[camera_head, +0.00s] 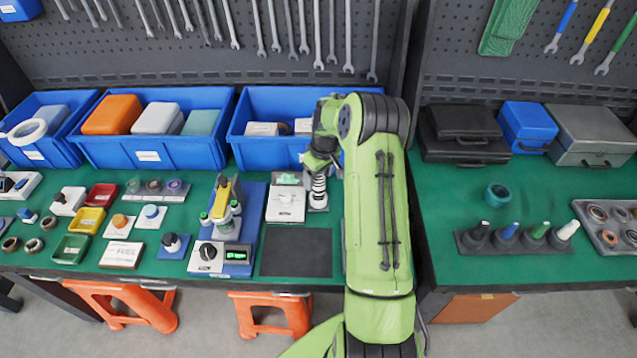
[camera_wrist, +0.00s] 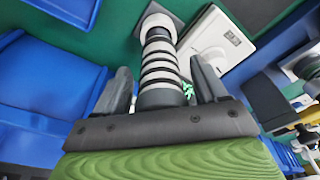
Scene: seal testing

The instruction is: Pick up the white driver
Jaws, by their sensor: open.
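A dark rack (camera_head: 515,242) on the right bench holds a row of upright drivers. The one at its right end has a white top (camera_head: 567,230) and is the clearest white driver; the leftmost (camera_head: 481,229) is dark with a small pale tip. My gripper (camera_head: 318,165) is far to the left of them, over the left bench. In the wrist view my gripper (camera_wrist: 162,85) is open, its fingers on either side of a black-and-white ringed post (camera_wrist: 160,68). Whether the fingers touch the post cannot be told. This post (camera_head: 319,187) also shows below my gripper in the head view.
A white boxed device (camera_head: 286,204) stands left of the post. Blue bins (camera_head: 150,155) line the back. A black case (camera_head: 463,122), a blue box (camera_head: 528,120) and a grey case (camera_head: 590,130) stand behind the drivers.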

